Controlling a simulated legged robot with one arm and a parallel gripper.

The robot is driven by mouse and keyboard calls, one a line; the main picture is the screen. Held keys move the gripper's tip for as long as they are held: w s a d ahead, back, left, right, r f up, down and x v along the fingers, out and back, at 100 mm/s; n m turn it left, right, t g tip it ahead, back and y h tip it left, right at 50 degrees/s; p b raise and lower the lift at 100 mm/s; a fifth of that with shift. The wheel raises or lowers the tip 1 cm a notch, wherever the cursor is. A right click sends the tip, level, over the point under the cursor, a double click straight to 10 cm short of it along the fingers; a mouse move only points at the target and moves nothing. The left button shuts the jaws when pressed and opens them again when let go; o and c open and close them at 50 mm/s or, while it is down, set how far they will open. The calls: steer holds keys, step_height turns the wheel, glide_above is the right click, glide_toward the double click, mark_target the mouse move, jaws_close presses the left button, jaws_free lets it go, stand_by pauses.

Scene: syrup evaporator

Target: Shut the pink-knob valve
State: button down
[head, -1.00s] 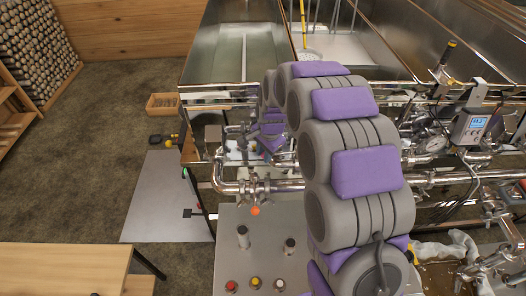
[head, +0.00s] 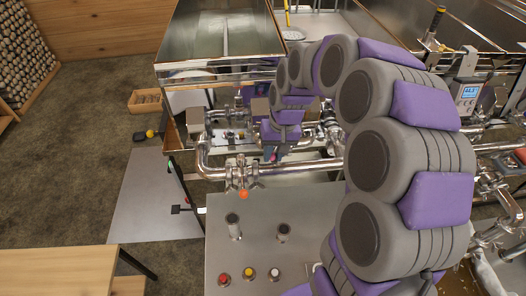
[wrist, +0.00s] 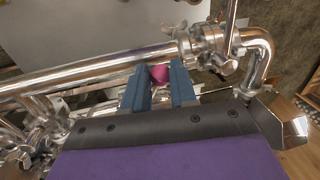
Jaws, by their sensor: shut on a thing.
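The pink knob (wrist: 159,73) shows in the wrist view between the two blue fingertips of my gripper (wrist: 160,84). My gripper is shut on it, with one finger on each side. The knob lies close beside a shiny steel pipe (wrist: 100,72). The valve's body below the knob is mostly hidden by my fingers and wrist. In the head view my gripper (head: 273,155) is small, at the pipework beyond the steel panel, and a speck of pink shows there. I cannot tell the valve's exact angle.
A valve with an orange knob (head: 243,194) stands near, to the left of my gripper. The steel panel (head: 255,212) with several coloured buttons is in front. Evaporator pans (head: 222,40) are behind.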

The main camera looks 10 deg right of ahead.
steer(key=s+d+n+b, duration=0.1)
steer(key=d+n, duration=0.5)
steer(key=shift+d+r+g, duration=0.15)
steer(key=shift+d+g, duration=0.05)
steer(key=shift+g, duration=0.1)
stand_by(0.4)
steer(key=c, duration=1.3)
jaws_free()
steer(key=shift+c, duration=0.2)
steer(key=o, duration=0.3)
steer(key=shift+w, duration=0.1)
steer(key=shift+o, duration=0.6)
steer(key=shift+s, duration=0.2)
step_height(320, 180, up, 17)
steer(key=w+d, duration=0.1)
steer(key=d, duration=0.1)
steer(key=shift+w+d+b, duration=0.15)
steer(key=shift+w+b, duration=0.15)
steer(key=shift+w, duration=0.05)
